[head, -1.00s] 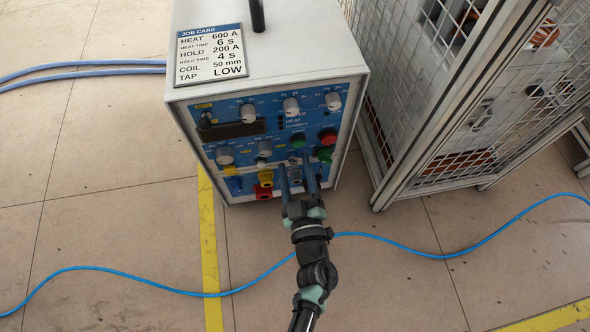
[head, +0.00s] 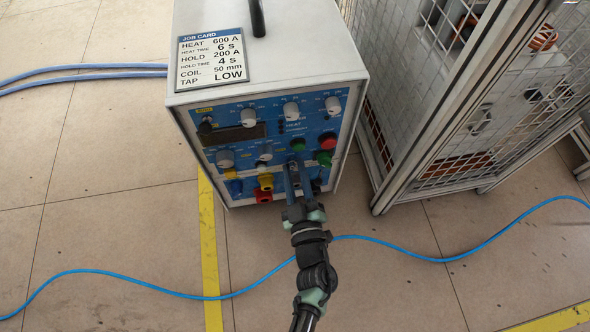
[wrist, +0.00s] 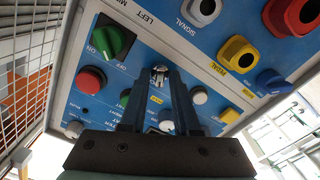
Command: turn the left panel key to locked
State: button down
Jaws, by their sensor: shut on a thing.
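The left panel key (wrist: 160,74) shows in the wrist view as a small metallic piece on the blue panel, between my fingertips. My gripper (wrist: 160,80) is shut on it. Which way the key points is hard to tell, since the fingers cover much of it. In the head view my gripper (head: 291,166) reaches up to the lower front of the heater (head: 262,160), and its fingers hide the key. A label reading LEFT stands near it in the wrist view, which sees the panel upside down.
A green ON/OFF knob (wrist: 112,42) and a red button (wrist: 90,79) sit close to my fingers. Yellow (head: 265,181) and red (head: 263,196) sockets are just left of my gripper. A mesh cage (head: 470,110) stands to the right. A blue cable (head: 430,256) crosses the floor.

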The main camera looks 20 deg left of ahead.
jog(key=shift+r+m, duration=0.1)
jog(key=shift+m, duration=0.2)
jog(key=m+p, duration=0.2)
jog(key=shift+r+p, duration=0.1)
jog(key=shift+p, duration=0.2)
jog(key=m+p, duration=0.2)
jog(key=m, duration=0.3)
jog(key=m+p, duration=0.1)
jog(key=m, duration=0.1)
jog(key=m+p, duration=0.1)
jog(key=m, duration=0.1)
jog(key=shift+f, duration=0.25)
jog(key=shift+p, duration=0.3)
jog(key=c, duration=0.6)
grip_release()
jog(key=shift+c, duration=0.2)
